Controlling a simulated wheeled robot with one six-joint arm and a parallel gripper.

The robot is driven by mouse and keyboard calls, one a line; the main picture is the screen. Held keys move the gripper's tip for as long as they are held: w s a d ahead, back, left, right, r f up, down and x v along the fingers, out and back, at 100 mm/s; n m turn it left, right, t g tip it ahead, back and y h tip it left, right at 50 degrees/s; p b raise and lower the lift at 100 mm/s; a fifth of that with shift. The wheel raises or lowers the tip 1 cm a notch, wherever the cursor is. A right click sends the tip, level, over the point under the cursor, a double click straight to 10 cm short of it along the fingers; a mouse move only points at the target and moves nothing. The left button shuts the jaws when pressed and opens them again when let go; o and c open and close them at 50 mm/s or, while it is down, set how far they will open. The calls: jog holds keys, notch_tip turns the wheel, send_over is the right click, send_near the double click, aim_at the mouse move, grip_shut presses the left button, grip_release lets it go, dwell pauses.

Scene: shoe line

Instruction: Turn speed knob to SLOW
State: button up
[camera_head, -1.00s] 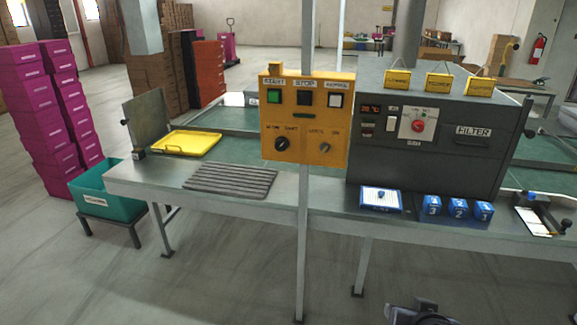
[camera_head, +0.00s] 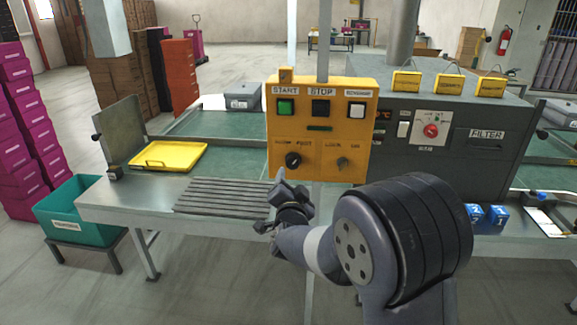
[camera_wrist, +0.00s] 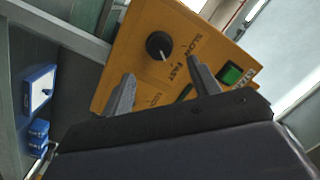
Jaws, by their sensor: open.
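The black speed knob (camera_head: 293,160) is on the yellow control panel (camera_head: 320,168), lower left, under the SLOW and FAST labels. It also shows in the wrist view (camera_wrist: 157,44), where its white pointer line appears turned toward the FAST side. My gripper (camera_head: 281,184) is in front of the panel, a little below the knob in the head view. In the wrist view my gripper (camera_wrist: 160,72) has its two fingers spread wide, with nothing between them. The knob lies beyond the fingertips and appears apart from them.
A ridged grey mat (camera_head: 222,196) and yellow tray (camera_head: 168,155) lie left.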

aim_at(292, 165)
jog(key=w, duration=0.2)
jog(key=w+p, duration=0.1)
jog(key=w, duration=0.5)
jog(key=shift+a+p, duration=0.25)
jog(key=shift+p, duration=0.05)
jog(key=c, duration=1)
